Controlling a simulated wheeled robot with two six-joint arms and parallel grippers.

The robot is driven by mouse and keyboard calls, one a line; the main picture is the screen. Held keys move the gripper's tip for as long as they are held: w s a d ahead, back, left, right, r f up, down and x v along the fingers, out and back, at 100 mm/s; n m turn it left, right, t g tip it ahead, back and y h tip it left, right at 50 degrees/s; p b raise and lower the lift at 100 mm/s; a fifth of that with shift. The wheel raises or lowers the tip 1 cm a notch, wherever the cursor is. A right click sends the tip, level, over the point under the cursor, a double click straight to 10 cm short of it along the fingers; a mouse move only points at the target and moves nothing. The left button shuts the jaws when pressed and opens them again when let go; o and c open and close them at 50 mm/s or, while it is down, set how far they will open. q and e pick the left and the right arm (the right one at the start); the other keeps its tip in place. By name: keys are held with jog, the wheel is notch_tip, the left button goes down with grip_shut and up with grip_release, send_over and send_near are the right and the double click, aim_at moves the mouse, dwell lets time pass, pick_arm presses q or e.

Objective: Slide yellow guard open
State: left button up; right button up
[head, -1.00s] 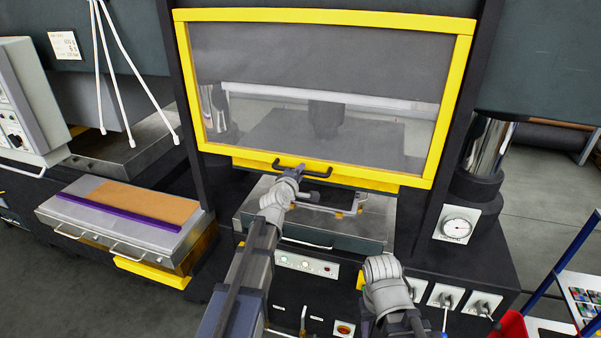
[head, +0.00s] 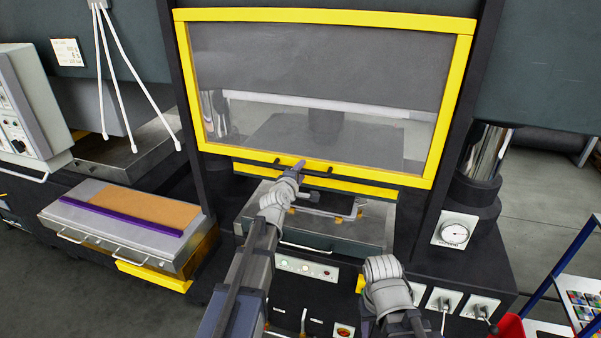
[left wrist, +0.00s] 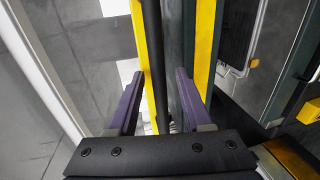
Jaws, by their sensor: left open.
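The yellow-framed guard (head: 455,100) with its clear pane stands across the front of the press in the head view. Its black handle (head: 318,174) is on the bottom rail. A narrow dark gap shows between the guard's bottom rail and a lower yellow bar (head: 345,186). The fingers of my right gripper do not show; only that arm's wrist does.
Below the guard is a metal bed (head: 370,225) with a frame-like part on it. A panel of lights (head: 307,267) is beneath. A tray table (head: 90,235) stands at left, a gauge (head: 454,233) and levers at right. A blue-framed rack (head: 560,265) is at far right.

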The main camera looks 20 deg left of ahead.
pick_arm(q)
jog(key=p+v, duration=0.1)
jog(key=v, duration=0.6)
jog(key=shift+s, duration=0.4)
jog(key=s+d+f+m+g+h+b, duration=0.2)
jog(key=s+d+f+m+g+b, duration=0.25)
jog(key=d+f, duration=0.5)
jog(key=s+d+f+m+g+h+b, duration=0.1)
jog(key=s+d+f+m+g+b, duration=0.4)
jog(key=f, duration=0.7)
jog(key=s+d+f+m+g+y+b, duration=0.2)
jog(key=s+f+m+g+y+b, duration=0.3)
jog(key=s+f+m+b, duration=0.7)
jog(key=s+f+g, duration=0.1)
jog(key=s+f, duration=0.4)
jog(key=s, duration=0.2)
jog(key=shift+f, duration=0.4)
